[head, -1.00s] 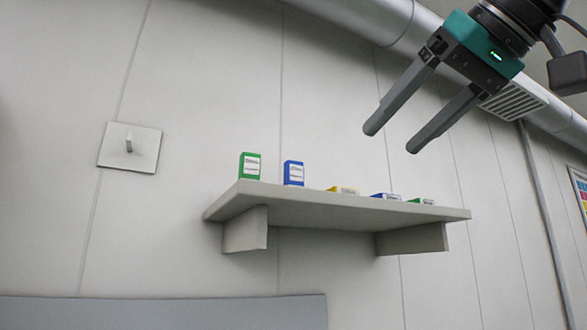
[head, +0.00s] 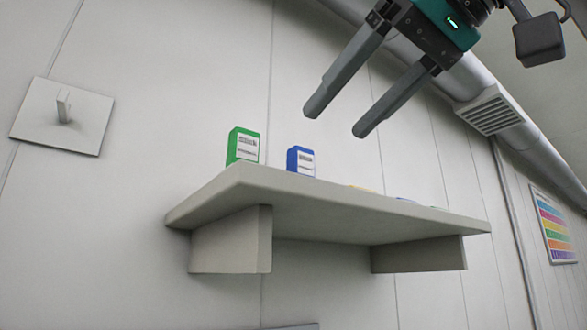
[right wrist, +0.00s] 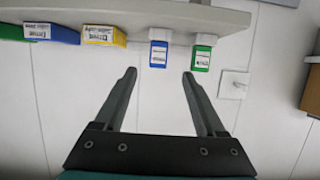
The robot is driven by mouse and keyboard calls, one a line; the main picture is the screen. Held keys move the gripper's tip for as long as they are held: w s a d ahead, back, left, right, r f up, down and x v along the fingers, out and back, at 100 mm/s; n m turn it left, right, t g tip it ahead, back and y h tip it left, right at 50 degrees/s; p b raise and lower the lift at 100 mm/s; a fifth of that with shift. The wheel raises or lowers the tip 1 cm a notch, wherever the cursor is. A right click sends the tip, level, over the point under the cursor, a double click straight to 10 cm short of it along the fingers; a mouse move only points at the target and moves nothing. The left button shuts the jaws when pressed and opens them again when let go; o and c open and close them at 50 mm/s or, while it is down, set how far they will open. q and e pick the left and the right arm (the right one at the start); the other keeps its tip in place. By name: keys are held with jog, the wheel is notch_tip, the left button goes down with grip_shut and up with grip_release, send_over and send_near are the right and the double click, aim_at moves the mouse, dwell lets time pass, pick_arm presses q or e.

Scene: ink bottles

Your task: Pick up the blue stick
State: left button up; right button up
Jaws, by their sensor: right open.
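An upright blue box (head: 300,161) with a white label stands on the shelf in the head view. It also shows in the right wrist view (right wrist: 159,54), just beyond the gap between my fingertips. A second blue box (right wrist: 52,33) lies flat farther along; in the head view only a sliver of it (head: 407,200) shows over the shelf edge. I see no plain blue stick. My right gripper (head: 336,122) is open and empty, above and in front of the shelf, apart from the boxes; its fingers also show in the right wrist view (right wrist: 159,76). My left gripper is out of view.
The grey wall shelf (head: 330,205) has brackets below. An upright green box (head: 243,146) stands left of the upright blue one. A yellow box (right wrist: 104,35) and a green box (right wrist: 11,31) lie flat. A wall switch plate (head: 62,116) is at left.

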aim_at(304, 156)
jog(key=x, duration=0.3)
jog(key=shift+w+a+f+p, duration=0.15)
jog(key=shift+w+a+p, duration=0.05)
jog(key=shift+w+p, duration=0.1)
jog(key=x, duration=0.3)
jog(key=shift+w+a+f+p, duration=0.1)
jog(key=shift+w+a+p, duration=0.15)
jog(key=shift+p, duration=0.1)
jog(key=shift+w+a, duration=0.1)
jog(key=shift+w, duration=0.2)
jog(key=p+x, duration=0.1)
jog(key=x, duration=0.3)
jog(key=shift+w+p, duration=0.25)
jog(key=shift+p, duration=0.1)
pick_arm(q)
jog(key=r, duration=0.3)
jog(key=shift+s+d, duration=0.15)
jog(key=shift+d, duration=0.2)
pick_arm(e)
jog(key=shift+c, duration=0.2)
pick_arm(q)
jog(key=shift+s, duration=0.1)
pick_arm(e)
grip_shut()
